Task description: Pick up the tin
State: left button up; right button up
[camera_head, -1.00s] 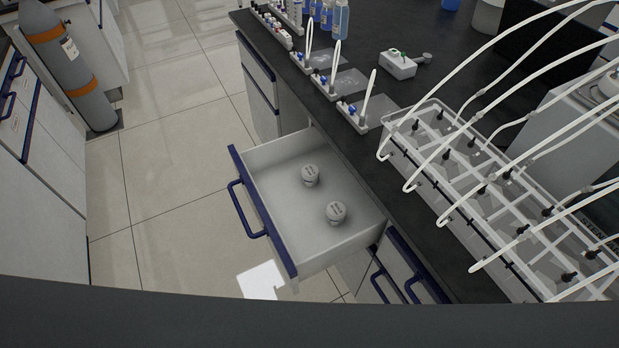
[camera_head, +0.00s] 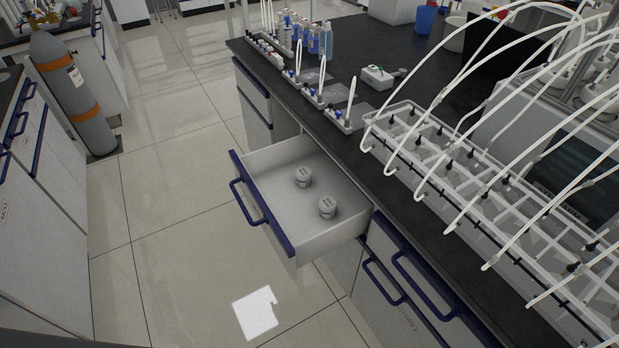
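Two small light grey tins stand upright in an open drawer. One tin (camera_head: 303,177) is farther back, and the other tin (camera_head: 327,207) is nearer and a little to the right. Both have dark print on their lids, too small to read. The drawer (camera_head: 262,208) is pulled out to the left from under the black bench. Neither of my grippers shows in this view.
The black bench (camera_head: 352,60) carries a clear rack of cells with white tubes (camera_head: 430,155), several bottles (camera_head: 312,38) and a small white box (camera_head: 377,77). A grey gas cylinder (camera_head: 75,95) stands at left.

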aim_at(303, 175)
jog(key=i+j+z, duration=0.45)
jog(key=z, duration=0.15)
jog(key=i+j+z, duration=0.15)
jog(key=j+z, duration=0.15)
jog(key=j, duration=0.15)
jog(key=i+j+z, duration=0.15)
jog(key=j+z, duration=0.15)
